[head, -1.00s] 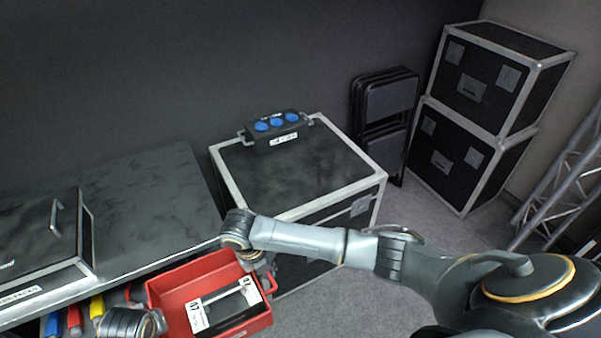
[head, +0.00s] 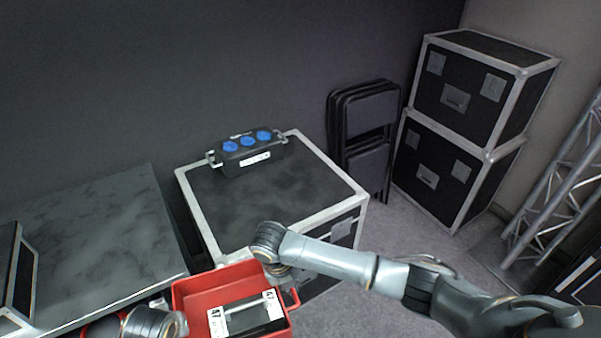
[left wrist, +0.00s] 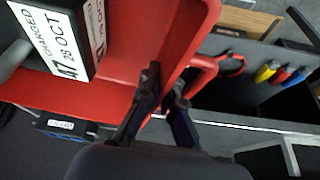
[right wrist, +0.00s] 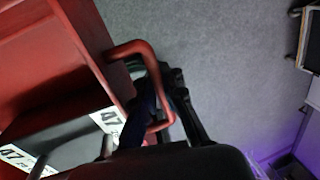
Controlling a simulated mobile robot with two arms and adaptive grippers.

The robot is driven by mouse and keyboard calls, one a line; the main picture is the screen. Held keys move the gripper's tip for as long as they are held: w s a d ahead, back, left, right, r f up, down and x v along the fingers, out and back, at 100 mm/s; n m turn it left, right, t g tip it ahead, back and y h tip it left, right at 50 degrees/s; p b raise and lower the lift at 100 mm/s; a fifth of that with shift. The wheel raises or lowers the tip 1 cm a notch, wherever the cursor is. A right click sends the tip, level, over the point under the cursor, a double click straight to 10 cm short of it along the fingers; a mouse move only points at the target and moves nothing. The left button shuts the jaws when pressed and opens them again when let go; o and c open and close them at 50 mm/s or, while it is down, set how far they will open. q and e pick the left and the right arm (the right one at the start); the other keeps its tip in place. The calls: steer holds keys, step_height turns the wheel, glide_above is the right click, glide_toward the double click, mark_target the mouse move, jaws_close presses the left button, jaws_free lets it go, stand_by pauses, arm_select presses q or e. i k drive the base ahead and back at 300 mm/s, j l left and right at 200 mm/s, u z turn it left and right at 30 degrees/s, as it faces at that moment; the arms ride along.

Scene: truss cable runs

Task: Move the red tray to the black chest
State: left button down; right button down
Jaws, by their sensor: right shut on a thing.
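The red tray (head: 190,290) is at the bottom of the head view, in front of the black chest (head: 270,195) and overlapping the bench corner in the picture. A black block with white "47" labels (head: 250,315) lies in it. My right gripper (head: 277,268) is shut on the handle at the tray's right end; this red handle (right wrist: 130,48) shows between the fingers in the right wrist view. The chest has a flat dark top with pale metal edges.
A black box with blue sockets (head: 247,150) stands at the back of the chest top; the front of the top is clear. A dark bench (head: 95,245) is at left. Folded chairs (head: 365,135), stacked cases (head: 470,100) and a truss (head: 555,190) are at right.

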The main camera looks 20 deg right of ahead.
mark_target(277, 198)
steer(key=i+l+z, duration=0.15)
steer(key=z, duration=0.2)
steer(key=i+l+z, duration=0.15)
steer(key=z, duration=0.2)
steer(key=i+l+z, duration=0.3)
steer(key=i+l+u, duration=0.3)
steer(key=i+u, duration=0.35)
steer(key=i+l+u, duration=0.15)
steer(key=u, duration=0.2)
steer(key=i+l+u, duration=0.2)
steer(key=u, duration=0.15)
